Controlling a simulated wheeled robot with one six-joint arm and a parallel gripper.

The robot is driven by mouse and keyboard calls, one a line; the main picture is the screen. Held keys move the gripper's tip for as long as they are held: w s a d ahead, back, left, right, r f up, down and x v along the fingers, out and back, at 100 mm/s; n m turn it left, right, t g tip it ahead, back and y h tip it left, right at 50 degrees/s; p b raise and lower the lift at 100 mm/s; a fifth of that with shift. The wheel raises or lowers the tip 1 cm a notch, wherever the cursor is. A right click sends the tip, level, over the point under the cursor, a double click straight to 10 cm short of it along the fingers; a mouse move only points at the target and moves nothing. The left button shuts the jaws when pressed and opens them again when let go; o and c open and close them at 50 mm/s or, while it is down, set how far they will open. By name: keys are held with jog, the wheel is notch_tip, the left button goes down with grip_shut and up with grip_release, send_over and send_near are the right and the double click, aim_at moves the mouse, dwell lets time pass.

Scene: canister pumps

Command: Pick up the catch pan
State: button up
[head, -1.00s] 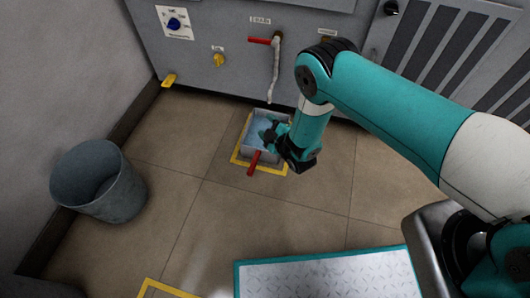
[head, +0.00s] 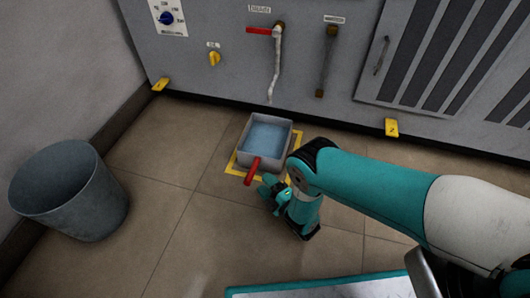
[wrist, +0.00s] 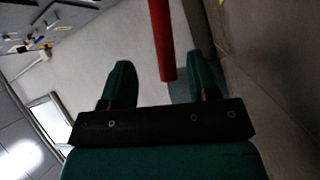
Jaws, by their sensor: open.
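The catch pan (head: 243,141) is a grey rectangular box with bluish liquid in it. It sits on the floor inside a yellow outlined square, below the drain pipe. Its red handle (head: 253,171) points toward me. My gripper (head: 271,187) is close to the handle's near end, just right of it in the head view. In the wrist view my gripper (wrist: 161,84) is open, with two green fingers apart. The red handle (wrist: 161,38) shows between them, its end nearest the right finger. I cannot tell whether they touch.
A grey bucket (head: 70,190) stands at the left by the wall. The grey machine cabinet (head: 225,80) is behind the pan, with a red-handled drain valve (head: 260,31) and hanging pipe. A teal-edged plate (head: 330,290) lies in front. Floor left of the pan is clear.

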aim_at(251, 172)
jog(key=shift+x, duration=0.9)
jog(key=b+x, duration=0.4)
jog(key=shift+w+a+f+b, duration=0.15)
jog(key=shift+a+f+b, duration=0.2)
jog(key=shift+a, duration=0.1)
jog(key=shift+w+a+r, duration=0.15)
jog(key=shift+w+r, duration=0.05)
jog(key=shift+r, duration=0.05)
jog(key=shift+c, duration=0.5)
grip_shut()
